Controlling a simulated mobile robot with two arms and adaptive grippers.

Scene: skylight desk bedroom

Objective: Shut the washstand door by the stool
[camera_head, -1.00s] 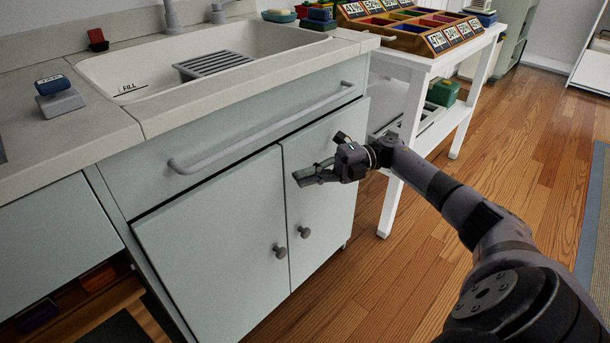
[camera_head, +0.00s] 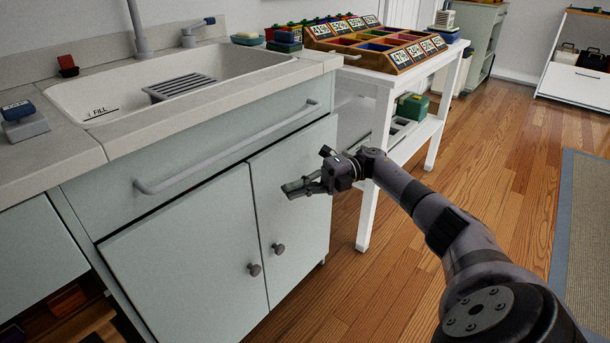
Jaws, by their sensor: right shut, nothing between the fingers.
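The pale green washstand (camera_head: 215,150) stands at left centre under a white sink. It has a left door (camera_head: 185,265) and a right door (camera_head: 290,225), each with a round grey knob. Both doors look flush or nearly flush with the front; I cannot tell if a small gap is left. My right gripper (camera_head: 292,188) is shut and empty, in front of the upper part of the right door. I cannot tell whether its fingertips touch the door. No stool shows. My left gripper is not in view.
A bar handle (camera_head: 230,148) sticks out above the doors. A white table (camera_head: 385,95) with a wooden sorting tray (camera_head: 385,40) stands close to the washstand's right side. Wooden floor (camera_head: 490,170) is free at the right, beside a blue-edged rug (camera_head: 585,230).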

